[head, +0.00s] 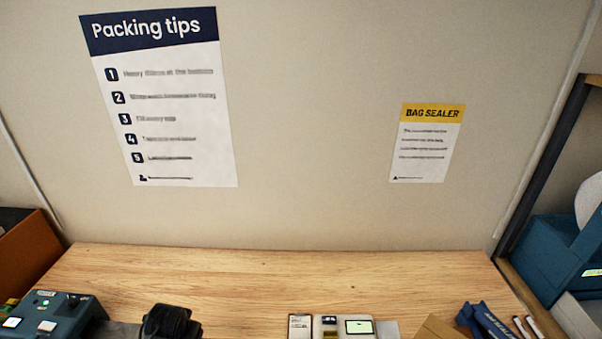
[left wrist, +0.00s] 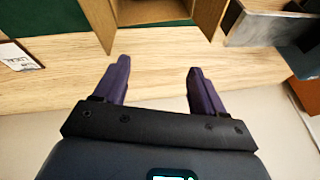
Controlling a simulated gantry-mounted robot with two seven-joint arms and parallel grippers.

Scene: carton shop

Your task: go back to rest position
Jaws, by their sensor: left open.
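My left gripper (left wrist: 158,68) shows in the left wrist view with its two purple fingers wide apart and nothing between them. Past its fingertips is an open cardboard box (left wrist: 208,18), seen only in part. Bare wood of the tabletop (left wrist: 155,75) shows between and around the fingers. I cannot make out my left gripper in the head view. My right gripper is in neither view.
In the head view, a teal control box (head: 50,318) and a black object (head: 170,322) are at lower left. A scale-like device (head: 345,328) and a blue bag sealer (head: 487,320) stand along the bottom edge. The tabletop (head: 260,275) behind them is clear.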

